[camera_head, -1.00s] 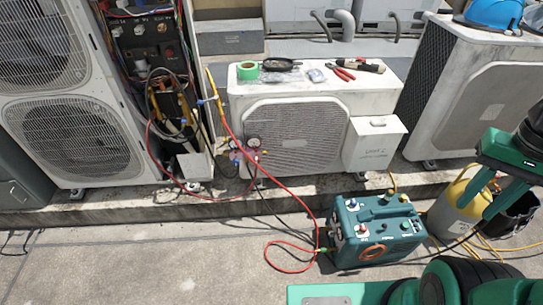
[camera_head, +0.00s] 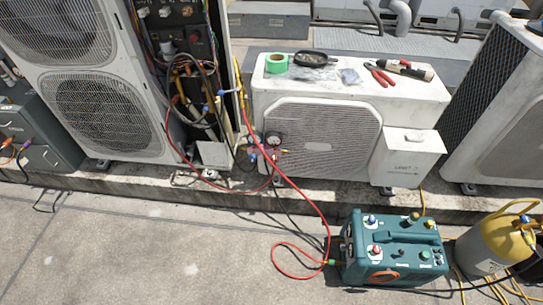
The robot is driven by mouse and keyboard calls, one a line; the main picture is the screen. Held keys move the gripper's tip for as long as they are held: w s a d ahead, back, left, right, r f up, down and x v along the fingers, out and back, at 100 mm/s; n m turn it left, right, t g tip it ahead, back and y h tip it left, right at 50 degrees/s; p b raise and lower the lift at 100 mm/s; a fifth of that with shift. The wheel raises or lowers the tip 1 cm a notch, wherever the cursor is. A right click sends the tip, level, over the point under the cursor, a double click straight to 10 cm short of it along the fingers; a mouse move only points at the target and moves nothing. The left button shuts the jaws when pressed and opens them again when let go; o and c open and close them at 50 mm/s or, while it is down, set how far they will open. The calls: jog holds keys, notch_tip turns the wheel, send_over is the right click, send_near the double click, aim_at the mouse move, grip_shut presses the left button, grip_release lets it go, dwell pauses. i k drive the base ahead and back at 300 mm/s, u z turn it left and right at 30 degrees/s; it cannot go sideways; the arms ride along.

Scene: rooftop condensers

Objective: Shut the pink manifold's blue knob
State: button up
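The pink manifold (camera_head: 283,151) is small in the head view. It hangs at the left front of the low white condenser, with a round gauge (camera_head: 273,138) above it. A small blue spot at its left end (camera_head: 253,157) looks like the blue knob; its turn position is too small to tell. Red and dark hoses run by it. My gripper is not in the present view.
A teal machine (camera_head: 390,250) and a yellow-topped cylinder (camera_head: 497,240) stand on the floor at right. A red hose (camera_head: 318,212) loops across the ground. Tools lie on the low condenser (camera_head: 345,95). A tall condenser (camera_head: 95,110) stands left.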

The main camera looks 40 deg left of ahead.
aim_at(252, 157)
jog(key=u, duration=0.05)
jog(key=k, duration=1.35)
jog(key=u, duration=1.65)
jog(key=i, duration=1)
